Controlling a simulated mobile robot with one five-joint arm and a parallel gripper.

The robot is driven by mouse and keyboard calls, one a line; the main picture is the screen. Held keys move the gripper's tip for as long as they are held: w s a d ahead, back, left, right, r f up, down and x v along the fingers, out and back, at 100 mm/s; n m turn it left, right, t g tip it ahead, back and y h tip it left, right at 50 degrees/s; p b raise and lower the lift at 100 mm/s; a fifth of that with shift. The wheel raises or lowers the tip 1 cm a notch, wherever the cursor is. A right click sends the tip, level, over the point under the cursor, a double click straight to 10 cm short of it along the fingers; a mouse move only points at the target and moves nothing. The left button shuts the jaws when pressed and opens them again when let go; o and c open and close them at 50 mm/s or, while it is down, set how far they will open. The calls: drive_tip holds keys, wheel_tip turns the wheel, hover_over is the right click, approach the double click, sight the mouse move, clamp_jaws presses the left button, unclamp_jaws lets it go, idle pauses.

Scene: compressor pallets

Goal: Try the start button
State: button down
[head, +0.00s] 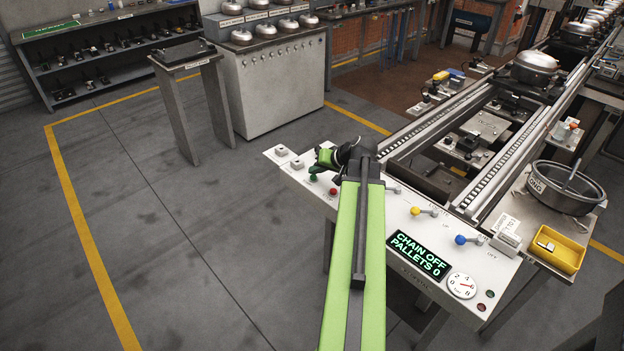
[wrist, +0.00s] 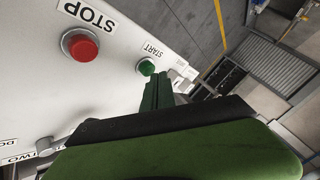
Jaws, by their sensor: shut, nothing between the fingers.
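The green start button (wrist: 146,67), labelled START, sits on the white control panel (wrist: 60,100) in the wrist view. It also shows in the head view (head: 313,177) near the panel's left end. My gripper (wrist: 158,80) is shut and empty, its green fingertips just beside the button in the wrist view. I cannot tell whether they touch it. In the head view my gripper (head: 322,160) is above the panel's left end. The red stop button (wrist: 80,46) is a short way from the green one. A display (head: 418,256) reads CHAIN OFF, PALLETS 0.
A yellow lever (head: 416,211), a blue lever (head: 461,240) and a dial (head: 462,286) are on the panel to the right. Conveyor rails (head: 500,165) run behind it. A pot (head: 566,187) and yellow tray (head: 557,250) stand at right. Floor at left is clear.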

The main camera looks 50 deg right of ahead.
sight(315, 177)
drive_tip(key=shift+f+b, duration=0.45)
drive_tip(key=shift+b, duration=0.05)
idle(0.7)
drive_tip(key=shift+r+p, duration=0.95)
drive_tip(key=shift+p, duration=0.05)
wheel_tip(315, 177, up, 5)
drive_tip(key=p, duration=0.5)
idle(0.5)
